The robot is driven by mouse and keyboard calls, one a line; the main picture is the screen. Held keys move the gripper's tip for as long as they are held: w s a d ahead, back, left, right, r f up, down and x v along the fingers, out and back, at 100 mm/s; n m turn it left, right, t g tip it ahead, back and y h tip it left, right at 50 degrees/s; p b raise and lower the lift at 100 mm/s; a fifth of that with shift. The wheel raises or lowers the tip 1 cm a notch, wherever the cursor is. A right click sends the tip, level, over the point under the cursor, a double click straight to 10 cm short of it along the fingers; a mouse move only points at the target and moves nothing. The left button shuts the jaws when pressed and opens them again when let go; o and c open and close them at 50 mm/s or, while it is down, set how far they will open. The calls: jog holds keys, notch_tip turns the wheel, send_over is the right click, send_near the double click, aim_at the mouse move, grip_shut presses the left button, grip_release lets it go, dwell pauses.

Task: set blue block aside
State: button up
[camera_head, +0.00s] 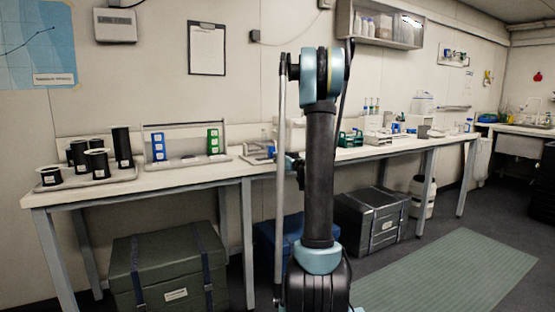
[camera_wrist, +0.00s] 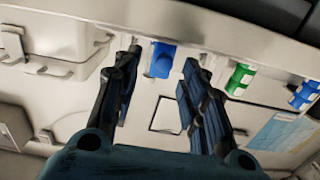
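In the head view, a blue block (camera_head: 158,146) with white markings stands upright at the left of a grey rack, and a green block (camera_head: 213,141) stands to its right. In the wrist view, the picture is turned over; a green block (camera_wrist: 240,80) and a blue block (camera_wrist: 303,96) show at the right, outside the fingers. My gripper (camera_wrist: 162,56) is open. Another blue piece (camera_wrist: 161,61) with a rounded knob shows between its fingers; I cannot tell whether they touch it. In the head view, my arm hides the gripper.
A long bench (camera_head: 150,183) runs along the wall. Black cylinders (camera_head: 97,163) stand on a tray at its left. Bottles and small racks (camera_head: 378,138) stand farther right. A green case (camera_head: 168,270) and a grey case (camera_head: 371,220) are below. The floor mat (camera_head: 450,270) is clear.

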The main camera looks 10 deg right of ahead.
jog(key=shift+v, duration=2.8)
